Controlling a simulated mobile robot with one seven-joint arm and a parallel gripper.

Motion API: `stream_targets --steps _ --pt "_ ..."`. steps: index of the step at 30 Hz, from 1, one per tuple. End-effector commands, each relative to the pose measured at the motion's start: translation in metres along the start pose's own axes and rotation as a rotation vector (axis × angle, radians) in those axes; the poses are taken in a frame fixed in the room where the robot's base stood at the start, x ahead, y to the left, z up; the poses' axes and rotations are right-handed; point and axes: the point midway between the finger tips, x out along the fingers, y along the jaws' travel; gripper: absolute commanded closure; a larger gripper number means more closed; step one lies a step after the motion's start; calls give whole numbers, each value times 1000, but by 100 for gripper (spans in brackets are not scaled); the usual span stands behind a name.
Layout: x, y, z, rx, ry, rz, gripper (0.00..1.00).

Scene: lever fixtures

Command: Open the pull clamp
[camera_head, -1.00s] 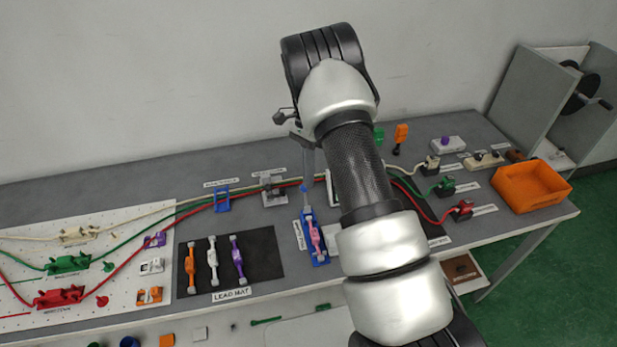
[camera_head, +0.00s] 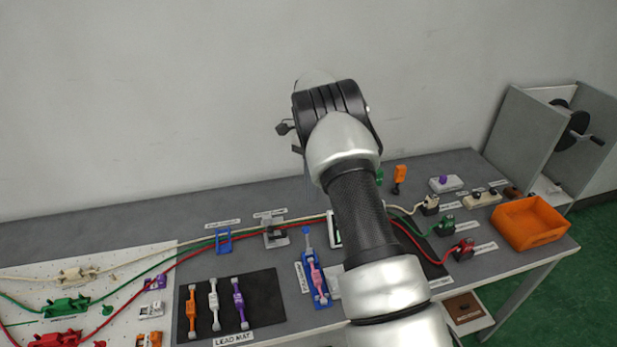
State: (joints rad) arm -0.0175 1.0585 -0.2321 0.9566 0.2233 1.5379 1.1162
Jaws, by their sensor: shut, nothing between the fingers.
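A long blue fixture (camera_head: 315,285) stands near the middle of the table with a pink piece along it and a blue tip at its far end. It looks like the pull clamp, but its label (camera_head: 302,278) is too small to read. My gripper (camera_head: 298,149) is shut and empty, high above the back of the table. Only a small dark edge of it shows at the left of my wrist; the fingertips are mostly hidden. It is apart from the blue fixture, above and behind it in the picture.
A grey clamp-like fixture (camera_head: 275,235) and a blue frame (camera_head: 223,240) stand left of the blue fixture on the cables. A black mat (camera_head: 262,290) holds three leads. An orange bin (camera_head: 530,222) is at right. My arm hides part of the table.

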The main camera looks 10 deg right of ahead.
Motion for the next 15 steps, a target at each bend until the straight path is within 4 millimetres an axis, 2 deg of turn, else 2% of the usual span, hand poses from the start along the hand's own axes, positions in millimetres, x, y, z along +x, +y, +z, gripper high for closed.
stream_targets --steps 7,15 --pt "-23 -18 -6 1 0 -1 100" --pt "-31 -22 -7 0 -1 1 100"
